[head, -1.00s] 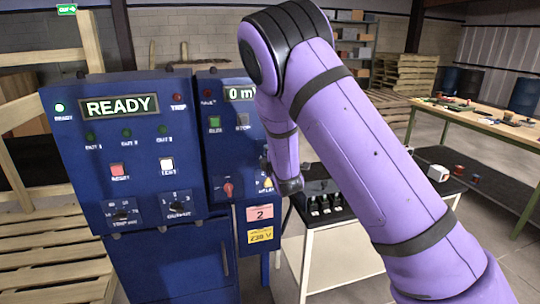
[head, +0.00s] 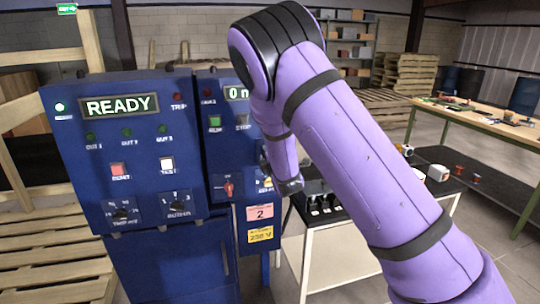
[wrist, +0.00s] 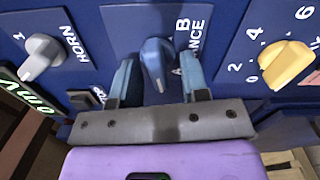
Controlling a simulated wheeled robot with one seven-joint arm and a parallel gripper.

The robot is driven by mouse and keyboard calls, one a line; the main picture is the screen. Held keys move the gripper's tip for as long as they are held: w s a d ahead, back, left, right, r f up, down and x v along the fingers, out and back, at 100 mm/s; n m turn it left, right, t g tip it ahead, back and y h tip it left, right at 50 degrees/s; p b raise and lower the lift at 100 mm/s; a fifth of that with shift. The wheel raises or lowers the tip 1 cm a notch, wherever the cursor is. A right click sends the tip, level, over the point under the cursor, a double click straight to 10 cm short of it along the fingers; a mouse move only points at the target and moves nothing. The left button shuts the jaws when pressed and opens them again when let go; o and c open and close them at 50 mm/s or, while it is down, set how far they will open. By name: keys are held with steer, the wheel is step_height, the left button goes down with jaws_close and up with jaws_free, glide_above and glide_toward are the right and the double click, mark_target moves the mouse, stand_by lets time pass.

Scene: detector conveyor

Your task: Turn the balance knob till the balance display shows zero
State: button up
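The balance knob (wrist: 155,60) is a blue pointer knob on the blue panel, with its label partly covered. In the wrist view my gripper (wrist: 158,75) has its two blue fingers standing apart, one on each side of the knob. A gap shows on both sides, so it is not clamped. The display (head: 237,94) shows a 0 in the head view, its right part hidden by my arm. The wrist view shows 0 mV on it at the left edge (wrist: 28,97). In the head view the balance knob and fingers are hidden behind my arm.
A grey horn knob (wrist: 42,57) lies left of the balance knob, and a yellow knob (wrist: 287,65) lies right. A red switch (head: 228,188) is lower on the panel. The left cabinet (head: 130,150) reads READY. A black-topped cart (head: 450,170) stands to the right.

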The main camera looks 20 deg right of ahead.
steer(key=s, duration=1)
steer(key=shift+s, duration=0.4)
steer(key=shift+d, duration=0.1)
steer(key=s+d+r+m+g, duration=0.5)
steer(key=s+r+m+g, duration=0.2)
steer(key=s+r+m, duration=0.4)
steer(key=s+d+r+m+g, duration=0.1)
steer(key=s+r+m+g, duration=0.2)
steer(key=s, duration=1)
steer(key=s+d+r+m+g, duration=0.1)
steer(key=s+r+m, duration=0.4)
steer(key=s, duration=0.8)
steer(key=shift+s+d+r+m+g, duration=0.15)
steer(key=shift+s+m+g, duration=0.3)
steer(key=shift+g, duration=0.45)
